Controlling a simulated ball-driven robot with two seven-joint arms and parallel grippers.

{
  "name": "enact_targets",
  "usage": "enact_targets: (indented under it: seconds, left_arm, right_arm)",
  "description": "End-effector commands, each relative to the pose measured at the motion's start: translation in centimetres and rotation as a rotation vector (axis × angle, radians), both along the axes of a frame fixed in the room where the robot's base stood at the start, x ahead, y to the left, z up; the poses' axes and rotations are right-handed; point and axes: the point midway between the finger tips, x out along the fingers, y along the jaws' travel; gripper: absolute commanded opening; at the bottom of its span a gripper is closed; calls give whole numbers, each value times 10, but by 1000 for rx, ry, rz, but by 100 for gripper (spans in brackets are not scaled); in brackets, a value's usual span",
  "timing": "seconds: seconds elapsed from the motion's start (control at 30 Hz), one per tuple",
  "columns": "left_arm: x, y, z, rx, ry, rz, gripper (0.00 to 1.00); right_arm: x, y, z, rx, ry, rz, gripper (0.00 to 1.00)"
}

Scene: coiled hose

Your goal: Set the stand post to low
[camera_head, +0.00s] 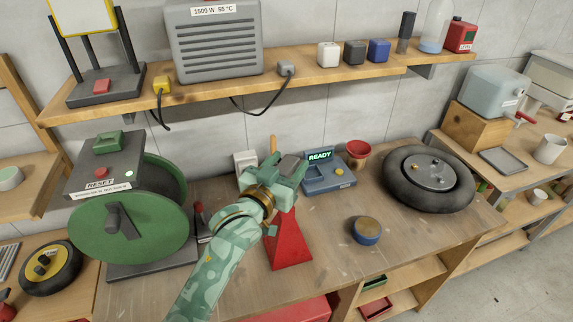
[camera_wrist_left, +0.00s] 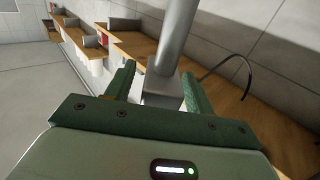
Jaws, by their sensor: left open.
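A red stand (camera_head: 290,245) with a wide, tapering base stands on the workbench. My left gripper (camera_head: 292,168) is over its top and hides most of its upper part in the head view. In the left wrist view, a grey metal post (camera_wrist_left: 174,40) with a square grey block (camera_wrist_left: 162,92) at its near end lies between the fingers of my left gripper (camera_wrist_left: 160,88). The jaws are open, one finger on each side. I cannot tell whether a finger touches the post or block. My right gripper is not in view.
A blue-grey device reading READY (camera_head: 325,180) sits just right of the gripper. A green hose reel (camera_head: 130,225) stands left, a black tyre (camera_head: 430,180) right, and a round blue tin (camera_head: 366,231) in front. A wooden shelf (camera_head: 210,96) runs above.

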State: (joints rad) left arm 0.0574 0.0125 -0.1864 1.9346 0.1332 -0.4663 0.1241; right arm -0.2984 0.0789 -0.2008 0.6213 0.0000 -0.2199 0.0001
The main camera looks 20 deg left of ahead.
Motion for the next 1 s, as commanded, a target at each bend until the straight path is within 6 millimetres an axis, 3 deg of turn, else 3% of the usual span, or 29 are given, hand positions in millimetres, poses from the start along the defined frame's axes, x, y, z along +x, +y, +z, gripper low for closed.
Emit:
enact_targets:
  seconds: [0.03,0.23,0.37,0.73,1.0]
  left_arm:
    - [0,0,0,0,0,0,54]
    - [0,0,0,0,0,0,0]
    - [0,0,-4,0,1,0,0]
    - [0,0,-84,0,4,0,0]
    - [-1,0,-95,1,4,0,0]
  right_arm:
    - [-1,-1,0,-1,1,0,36]
    - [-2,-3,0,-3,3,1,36]
    - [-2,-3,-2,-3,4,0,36]
    - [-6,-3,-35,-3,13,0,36]
    - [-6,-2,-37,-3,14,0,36]
